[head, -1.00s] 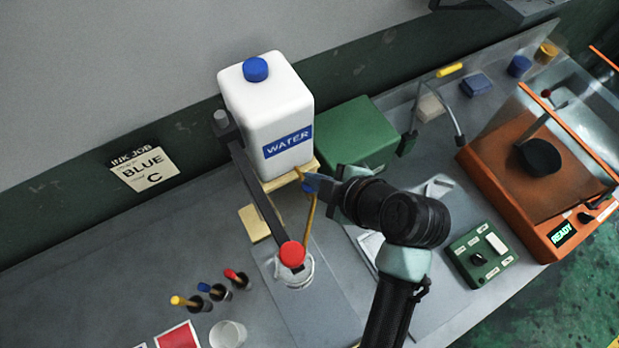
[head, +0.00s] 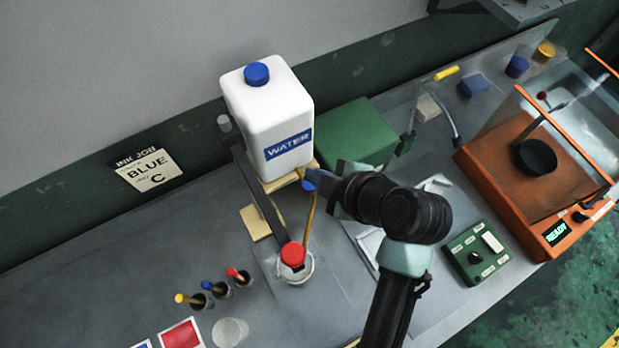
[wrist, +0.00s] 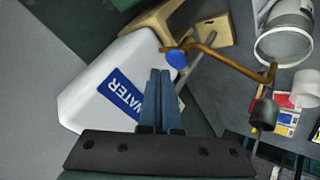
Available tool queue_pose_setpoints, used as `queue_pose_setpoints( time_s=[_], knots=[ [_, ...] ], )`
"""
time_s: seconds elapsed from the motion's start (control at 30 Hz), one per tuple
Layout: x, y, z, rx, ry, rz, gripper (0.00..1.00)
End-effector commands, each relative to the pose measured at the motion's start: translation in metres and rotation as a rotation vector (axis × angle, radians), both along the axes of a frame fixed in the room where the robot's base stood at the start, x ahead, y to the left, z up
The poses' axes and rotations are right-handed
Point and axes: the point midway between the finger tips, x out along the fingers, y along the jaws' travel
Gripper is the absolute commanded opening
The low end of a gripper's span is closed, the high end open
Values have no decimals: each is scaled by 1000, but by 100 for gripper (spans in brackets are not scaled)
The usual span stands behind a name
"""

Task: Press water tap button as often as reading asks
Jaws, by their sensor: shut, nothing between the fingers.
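The white water tank (head: 268,120) with a blue cap and WATER label stands on a tan stand. Its round blue tap button (head: 308,185) sits by the bent brown spout; it also shows in the wrist view (wrist: 178,59), just beyond and right of my fingertips. My gripper (head: 319,179) is shut and empty, beside the button at the tank's front right corner. In the wrist view the fingers (wrist: 160,72) lie together over the tank's lower edge. I cannot tell whether they touch the button. A clear beaker (head: 296,270) stands below the spout, under a red-topped arm.
A wall note (head: 147,169) reads INK JOB, BLUE, C. Several ink droppers (head: 213,289) and an empty cup (head: 229,332) stand front left. A green control box (head: 477,252) and an orange balance showing READY (head: 556,233) are right. A green box (head: 350,135) stands behind my gripper.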

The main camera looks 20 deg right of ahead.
Motion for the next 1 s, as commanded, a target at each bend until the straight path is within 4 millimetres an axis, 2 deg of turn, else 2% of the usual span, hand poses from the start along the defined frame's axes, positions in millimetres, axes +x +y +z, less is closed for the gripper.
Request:
queue_pose_setpoints(
  time_s=[0.5,1.0],
  knots=[
    [0,0,50,-2,-1,1,0],
    [0,0,49,0,-1,-1,0]
  ],
)
